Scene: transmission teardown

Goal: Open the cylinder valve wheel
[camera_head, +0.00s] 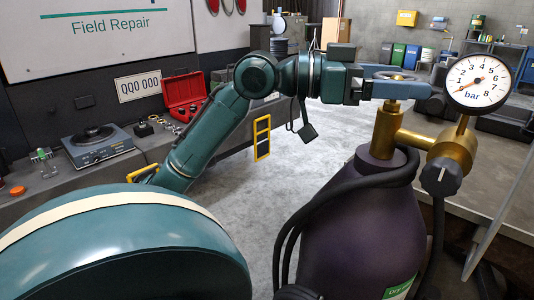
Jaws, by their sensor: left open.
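The dark purple gas cylinder (345,215) stands upright at the lower right, with a green label partly cut off at the bottom. A brass valve (385,128) rises from its neck. The valve wheel at its top is mostly hidden by my left gripper (402,82). The gripper is open, its blue-grey fingers level with the wheel and at its sides; I cannot tell whether they touch it. A round bar gauge (478,81) sits to the right, its needle pointing lower left near the low end. A dark regulator knob (440,176) sits below it. My right gripper is not in view.
A black hose (295,225) loops around the cylinder's neck and side. A workbench along the left wall carries a red case (184,93) and a grey scale-like device (97,146). Open grey floor (290,185) lies between bench and cylinder. A grey platform (490,165) is behind the valve.

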